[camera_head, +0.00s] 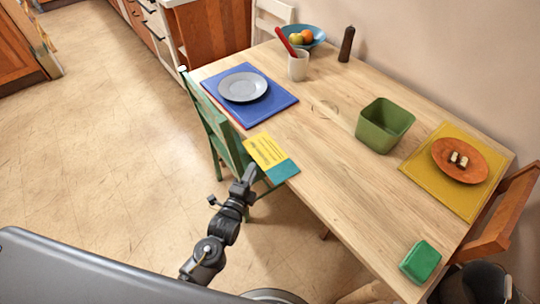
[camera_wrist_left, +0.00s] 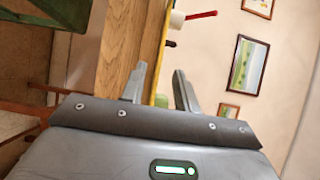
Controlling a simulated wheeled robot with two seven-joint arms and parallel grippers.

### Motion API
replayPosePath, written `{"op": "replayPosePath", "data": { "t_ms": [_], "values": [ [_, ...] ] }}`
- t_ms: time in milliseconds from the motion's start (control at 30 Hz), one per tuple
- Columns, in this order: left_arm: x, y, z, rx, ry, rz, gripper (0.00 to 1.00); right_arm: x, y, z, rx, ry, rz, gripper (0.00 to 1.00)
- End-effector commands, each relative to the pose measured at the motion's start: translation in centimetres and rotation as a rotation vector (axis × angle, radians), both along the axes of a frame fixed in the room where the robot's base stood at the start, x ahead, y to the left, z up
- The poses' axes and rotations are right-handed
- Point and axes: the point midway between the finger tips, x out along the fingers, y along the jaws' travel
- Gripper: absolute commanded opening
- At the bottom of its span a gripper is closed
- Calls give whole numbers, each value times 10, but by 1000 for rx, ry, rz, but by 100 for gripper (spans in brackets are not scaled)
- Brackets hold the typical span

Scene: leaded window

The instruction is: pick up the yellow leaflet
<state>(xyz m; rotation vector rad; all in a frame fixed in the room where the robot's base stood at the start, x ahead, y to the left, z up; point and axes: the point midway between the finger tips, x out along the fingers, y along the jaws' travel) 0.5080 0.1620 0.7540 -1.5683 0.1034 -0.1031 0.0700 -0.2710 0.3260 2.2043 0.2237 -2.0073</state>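The yellow leaflet (camera_head: 266,150) has dark print and a teal end. It lies at the table's near left edge, its teal end towards the front and seeming to reach past the edge. My left gripper (camera_head: 249,172) is just left of the leaflet, off the table's edge. In the left wrist view its two fingers (camera_wrist_left: 160,88) stand apart, open, with a thin yellow strip showing between them. I cannot tell whether they touch the leaflet. My right gripper is not in view.
On the table (camera_head: 335,180) are a blue mat (camera_head: 283,103) with a grey plate (camera_head: 242,87), a green bin (camera_head: 384,125), a yellow mat (camera_head: 423,190) with an orange plate (camera_head: 447,172), and a green box (camera_head: 420,262). A green chair (camera_head: 222,135) stands beside my left arm.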

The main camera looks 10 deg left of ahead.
Motion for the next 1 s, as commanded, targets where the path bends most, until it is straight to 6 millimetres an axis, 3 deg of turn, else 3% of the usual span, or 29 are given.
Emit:
{"op": "replayPosePath", "data": {
  "t_ms": [167,500,767,1000],
  "values": [
    [7,-2,1,0,-1,1,31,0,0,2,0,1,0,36],
    [48,-13,0,0,0,1,31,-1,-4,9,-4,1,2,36],
    [51,-14,-1,0,0,0,31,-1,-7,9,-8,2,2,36],
    [51,-14,-1,0,1,0,1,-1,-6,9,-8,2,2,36]
  ]
}}
